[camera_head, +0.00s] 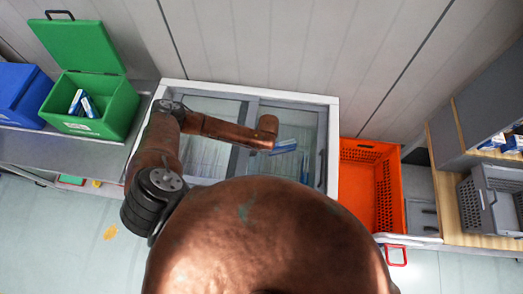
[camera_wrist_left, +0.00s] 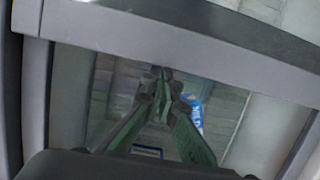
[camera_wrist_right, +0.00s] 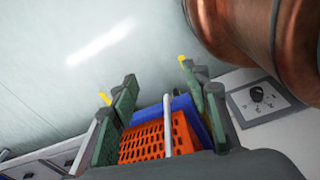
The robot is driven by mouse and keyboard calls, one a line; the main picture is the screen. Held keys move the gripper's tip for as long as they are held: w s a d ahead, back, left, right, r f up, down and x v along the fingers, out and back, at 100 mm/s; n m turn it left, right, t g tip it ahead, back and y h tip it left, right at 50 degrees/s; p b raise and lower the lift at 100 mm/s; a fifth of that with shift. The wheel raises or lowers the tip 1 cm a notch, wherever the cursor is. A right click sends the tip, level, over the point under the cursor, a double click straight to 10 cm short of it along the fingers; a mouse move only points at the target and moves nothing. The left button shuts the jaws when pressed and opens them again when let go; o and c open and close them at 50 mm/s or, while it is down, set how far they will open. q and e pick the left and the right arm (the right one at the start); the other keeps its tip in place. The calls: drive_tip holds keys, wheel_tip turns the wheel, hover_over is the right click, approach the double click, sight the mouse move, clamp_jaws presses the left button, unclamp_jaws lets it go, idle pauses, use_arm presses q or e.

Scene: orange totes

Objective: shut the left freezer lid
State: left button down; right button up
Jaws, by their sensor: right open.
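The chest freezer (camera_head: 333,150) has a white rim and two grey-framed glass panes side by side. The left freezer lid (camera_head: 212,108) is partly covered by my left arm; I cannot tell exactly how far it stands open. My left arm reaches across the freezer, ending near the middle frame. Its gripper shows in the left wrist view (camera_wrist_left: 163,80), green fingers drawn together at the tips, empty, below a grey frame bar (camera_wrist_left: 180,30); contact with the bar is unclear. My right gripper (camera_wrist_right: 145,82) is open and empty, away from the freezer lids.
Blue-and-white packages (camera_head: 285,146) show at the freezer's right half. An orange tote (camera_head: 372,185) stands right of the freezer. A green bin (camera_head: 95,105) with raised lid and a blue bin (camera_head: 20,95) sit on the left counter. A grey crate (camera_head: 490,205) stands far right.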

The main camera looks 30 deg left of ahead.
sight(239, 151)
use_arm(q)
drive_tip(key=a, duration=0.1)
drive_tip(key=s+a+p, duration=0.1)
drive_tip(key=a, duration=0.3)
drive_tip(key=shift+s+a+r+p, duration=0.1)
drive_tip(key=shift+s+a+p, duration=0.1)
drive_tip(key=shift+s+p, duration=0.2)
drive_tip(key=shift+a, duration=0.5)
drive_tip(key=d, duration=0.1)
drive_tip(key=w+d+p, duration=0.1)
drive_tip(key=d, duration=0.3)
drive_tip(key=shift+w+r+p, duration=0.25)
drive_tip(key=shift+w+p, duration=0.05)
drive_tip(key=shift+w, duration=0.05)
drive_tip(key=b+v, duration=0.1)
drive_tip(key=v, duration=0.8)
drive_tip(key=shift+r, duration=0.2)
use_arm(e)
drive_tip(key=r, duration=0.1)
drive_tip(key=s+r, duration=0.1)
drive_tip(key=shift+s+r, duration=0.1)
drive_tip(key=shift+r, duration=0.25)
use_arm(q)
drive_tip(key=shift+s, duration=0.2)
